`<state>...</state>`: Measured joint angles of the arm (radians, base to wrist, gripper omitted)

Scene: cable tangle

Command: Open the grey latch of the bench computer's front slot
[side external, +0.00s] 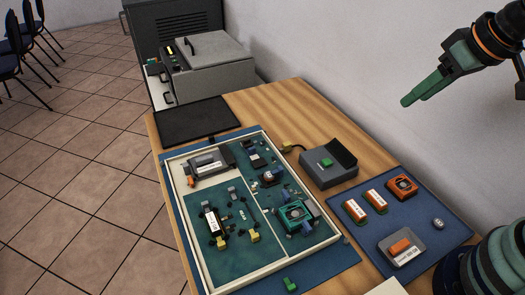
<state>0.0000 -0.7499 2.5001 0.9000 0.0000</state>
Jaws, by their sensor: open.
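The bench computer is an open board in a white-rimmed tray (262,128), lying on a blue mat on the wooden table. Its left part holds an upright slot piece with a white label (211,222), with dark and yellow bits around it. Small grey parts stand near it, but they are too small to tell which is the grey latch. My gripper (406,101), with green fingers, is at the upper right, in the air well away from the board. It is open and holds nothing visible.
A grey box with a green button (326,162) stands right of the tray. A blue mat (446,222) carries labelled red modules, an orange fan (401,186) and a grey bin (402,250). A small green piece (290,284) lies in front. A black pad (196,120) lies behind.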

